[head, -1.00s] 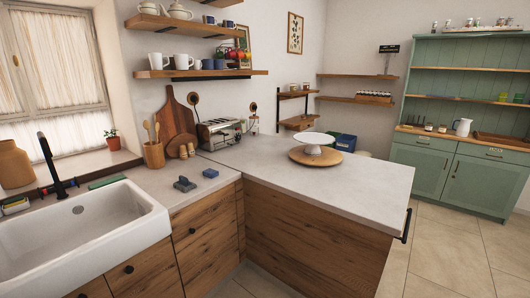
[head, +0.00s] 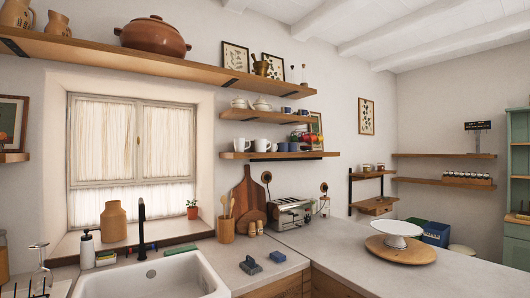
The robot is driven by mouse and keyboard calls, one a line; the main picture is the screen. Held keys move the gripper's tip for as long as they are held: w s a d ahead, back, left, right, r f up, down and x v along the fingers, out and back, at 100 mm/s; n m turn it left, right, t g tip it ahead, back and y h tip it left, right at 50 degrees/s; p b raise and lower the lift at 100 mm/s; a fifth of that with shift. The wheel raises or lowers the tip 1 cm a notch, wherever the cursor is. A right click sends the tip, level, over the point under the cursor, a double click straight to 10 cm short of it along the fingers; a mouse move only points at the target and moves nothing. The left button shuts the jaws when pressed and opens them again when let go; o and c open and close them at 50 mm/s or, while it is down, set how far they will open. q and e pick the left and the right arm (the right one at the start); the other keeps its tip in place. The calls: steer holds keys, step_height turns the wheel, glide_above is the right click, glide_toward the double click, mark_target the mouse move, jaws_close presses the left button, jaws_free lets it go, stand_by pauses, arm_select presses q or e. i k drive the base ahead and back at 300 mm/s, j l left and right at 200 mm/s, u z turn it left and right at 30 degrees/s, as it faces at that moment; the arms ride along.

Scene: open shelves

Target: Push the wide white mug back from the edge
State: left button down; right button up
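Two white mugs, a left one (head: 241,145) and a right one (head: 262,145), stand side by side on the lower wooden wall shelf (head: 270,156) right of the window. They are small in the head view, and I cannot tell which is the wide one or how close either is to the shelf's front edge. Neither gripper is in view.
Another shelf with teapots (head: 262,104) is above. Below are a toaster (head: 290,213), a cutting board (head: 247,195) and a sink (head: 165,277). A white cake stand (head: 397,229) stands on the right counter.

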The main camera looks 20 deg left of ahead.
mark_target(260, 145)
steer(key=i+j, duration=0.15)
steer(key=i, duration=0.9)
steer(key=i+j, duration=0.2)
steer(key=i, duration=0.9)
steer(key=j+u, duration=0.05)
